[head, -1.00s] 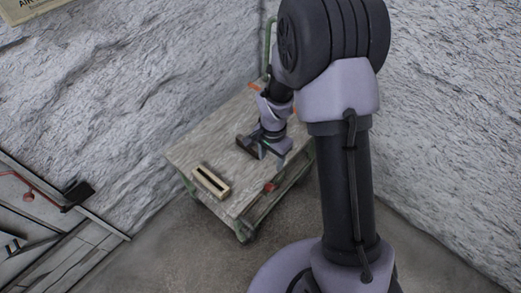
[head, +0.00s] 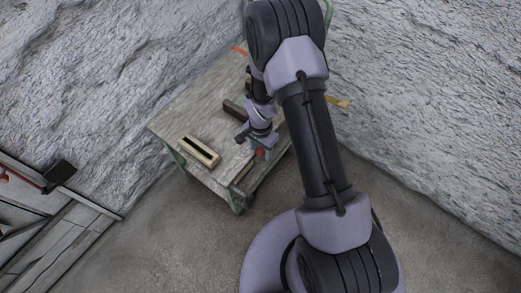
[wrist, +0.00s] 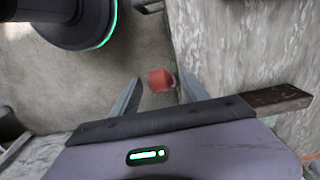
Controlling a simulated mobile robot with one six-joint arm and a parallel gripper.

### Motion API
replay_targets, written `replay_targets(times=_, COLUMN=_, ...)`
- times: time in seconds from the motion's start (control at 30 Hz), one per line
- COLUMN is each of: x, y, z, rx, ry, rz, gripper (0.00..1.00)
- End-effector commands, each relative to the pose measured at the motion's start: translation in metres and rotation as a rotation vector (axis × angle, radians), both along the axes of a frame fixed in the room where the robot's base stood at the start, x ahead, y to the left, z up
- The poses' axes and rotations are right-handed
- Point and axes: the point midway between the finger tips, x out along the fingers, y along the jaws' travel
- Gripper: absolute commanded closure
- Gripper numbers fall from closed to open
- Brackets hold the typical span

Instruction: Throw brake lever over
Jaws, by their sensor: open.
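The brake lever appears to be the red-ended piece on the cart's near right side; its red end (head: 260,153) shows just beside my gripper (head: 256,144). In the wrist view the red end (wrist: 160,80) lies between the two fingertips of my gripper (wrist: 159,92), with a gap visible on its left. The fingers are spread and hold nothing. I cannot tell whether the right finger touches it. The lever's shaft is mostly hidden. The cart (head: 170,126) has a worn wooden top and a green frame.
A pale slotted wooden block (head: 199,151) lies on the cart top, with a dark brown block (head: 234,110) behind my gripper. Rough white walls (head: 430,110) stand behind the cart on both sides. Bare floor (head: 160,235) is open in front.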

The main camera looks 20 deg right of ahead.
Motion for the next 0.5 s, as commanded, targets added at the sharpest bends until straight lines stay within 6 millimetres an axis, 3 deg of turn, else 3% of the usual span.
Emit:
replay_targets(times=0.13, x=0.0, y=0.0, z=0.0006, rx=0.0, ry=0.0, rz=0.0, gripper=0.47)
replay_targets(times=0.4, x=-0.0007, y=-0.0002, z=0.0005, rx=0.0, ry=0.002, rz=-0.001, gripper=1.0)
replay_targets(times=0.5, x=-0.0014, y=-0.0003, z=0.0003, rx=0.0, ry=0.004, rz=-0.001, gripper=1.0)
